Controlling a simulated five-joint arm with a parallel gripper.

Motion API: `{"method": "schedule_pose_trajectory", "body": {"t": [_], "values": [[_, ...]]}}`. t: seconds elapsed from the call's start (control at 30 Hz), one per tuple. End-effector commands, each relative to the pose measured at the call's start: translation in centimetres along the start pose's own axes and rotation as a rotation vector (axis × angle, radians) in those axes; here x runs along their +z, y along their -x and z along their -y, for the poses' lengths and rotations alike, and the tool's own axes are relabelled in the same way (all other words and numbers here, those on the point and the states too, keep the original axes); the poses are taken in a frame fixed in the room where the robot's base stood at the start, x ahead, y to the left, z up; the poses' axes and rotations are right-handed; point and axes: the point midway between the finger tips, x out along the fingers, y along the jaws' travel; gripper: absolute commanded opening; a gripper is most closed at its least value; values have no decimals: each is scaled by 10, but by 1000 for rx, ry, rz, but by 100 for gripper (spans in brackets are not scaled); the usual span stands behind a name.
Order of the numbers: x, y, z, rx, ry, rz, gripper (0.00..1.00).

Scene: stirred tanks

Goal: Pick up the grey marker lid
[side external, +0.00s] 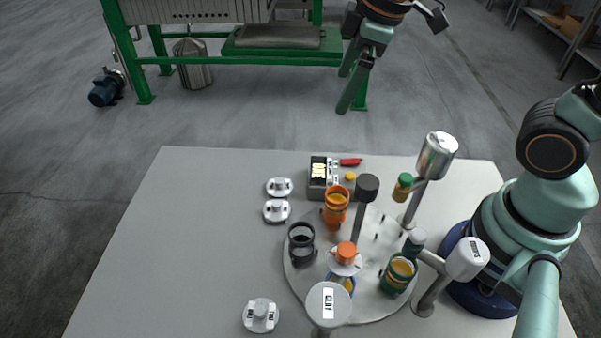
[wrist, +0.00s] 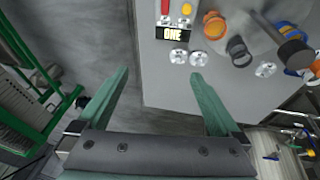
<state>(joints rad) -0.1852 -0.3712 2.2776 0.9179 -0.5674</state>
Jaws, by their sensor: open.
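Three pale lids with small raised knobs lie flat on the table. Two are side by side near the box, the far lid (side external: 279,186) and the near lid (side external: 276,211). The third lid (side external: 261,315) is at the front. I cannot tell which is the grey marker lid. The wrist view shows the pair, one lid (wrist: 178,56) and another lid (wrist: 198,58), and a further lid (wrist: 265,69) to their right. My gripper (side external: 346,92) is open and empty, high up and away from them. In the wrist view its fingertips (wrist: 160,71) are wide apart.
A round plate (side external: 370,300) holds an orange tank (side external: 335,208), a black tank (side external: 301,245) and a green tank (side external: 398,274). Tall stirrer heads (side external: 438,155) rise around it. The left table is clear.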

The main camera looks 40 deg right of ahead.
Motion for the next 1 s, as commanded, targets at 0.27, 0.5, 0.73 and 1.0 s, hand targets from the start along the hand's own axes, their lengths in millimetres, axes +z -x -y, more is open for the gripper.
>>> {"method": "schedule_pose_trajectory", "body": {"t": [0.27, 0.5, 0.73, 1.0], "values": [[-56, -55, 47, -162, 732, 87, 100], [-81, -99, 89, -287, 1219, 107, 100], [-85, -118, 105, -330, 1378, 106, 100], [-72, -159, 112, -333, 1379, 108, 100]]}}
